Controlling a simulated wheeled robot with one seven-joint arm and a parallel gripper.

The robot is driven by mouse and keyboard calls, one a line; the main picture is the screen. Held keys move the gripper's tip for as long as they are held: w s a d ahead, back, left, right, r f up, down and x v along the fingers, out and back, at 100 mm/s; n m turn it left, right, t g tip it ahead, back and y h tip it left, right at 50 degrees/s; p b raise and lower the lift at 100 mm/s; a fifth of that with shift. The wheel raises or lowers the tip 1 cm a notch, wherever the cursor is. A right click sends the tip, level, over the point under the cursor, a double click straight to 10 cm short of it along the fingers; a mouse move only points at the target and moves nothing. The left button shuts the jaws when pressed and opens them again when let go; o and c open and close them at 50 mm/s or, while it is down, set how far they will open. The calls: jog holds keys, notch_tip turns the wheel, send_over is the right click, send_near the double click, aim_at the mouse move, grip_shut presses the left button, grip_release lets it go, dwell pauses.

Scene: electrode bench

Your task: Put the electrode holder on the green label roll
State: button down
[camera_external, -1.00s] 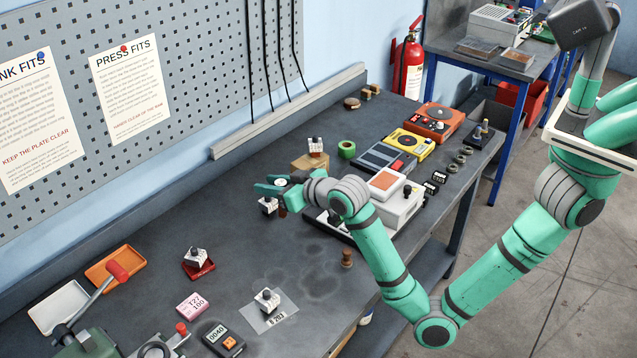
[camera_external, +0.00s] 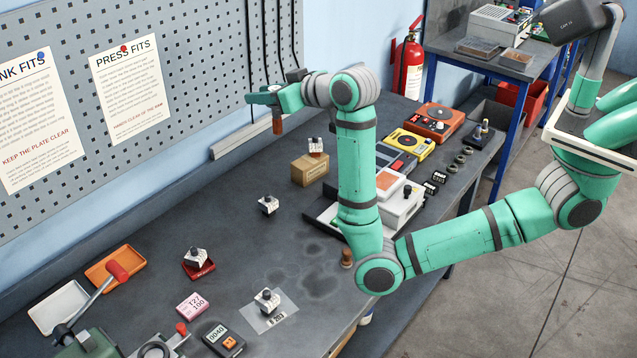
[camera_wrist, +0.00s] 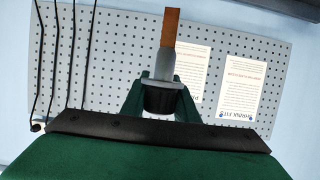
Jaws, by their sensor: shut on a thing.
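My gripper (camera_external: 266,98) is raised high above the bench, in front of the pegboard. It is shut on a slim piece with a brown end (camera_external: 277,126) that hangs below the jaws, which I take for the electrode holder. In the wrist view the brown bar (camera_wrist: 171,28) sticks out past a grey collar between the fingers (camera_wrist: 163,95). The green label roll is hidden behind my arm in the external view now; it stood on the bench right of the cardboard box.
Others stand on a red tray (camera_external: 200,271) and a clear sheet (camera_external: 283,304). Coloured instruments (camera_external: 408,145) stand at right.

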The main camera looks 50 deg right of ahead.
notch_tip(320, 180, up, 5)
jog(key=w+d+r+h, duration=0.1)
jog(key=w+d+r, duration=0.15)
jog(key=d, duration=0.75)
jog(key=w+d+r, duration=0.1)
jog(key=w+d, duration=0.2)
jog(key=d, duration=0.7)
jog(key=s+d+f+m+h, duration=0.1)
jog(key=s+d+f, duration=0.15)
jog(key=d, duration=0.95)
jog(key=s+d+f+m, duration=0.1)
jog(key=s+d, duration=0.2)
jog(key=d, duration=1)
notch_tip(320, 180, down, 26)
jog(key=w+d+f, duration=0.3)
jog(key=w+f, duration=1)
jog(key=shift+w+d, duration=0.15)
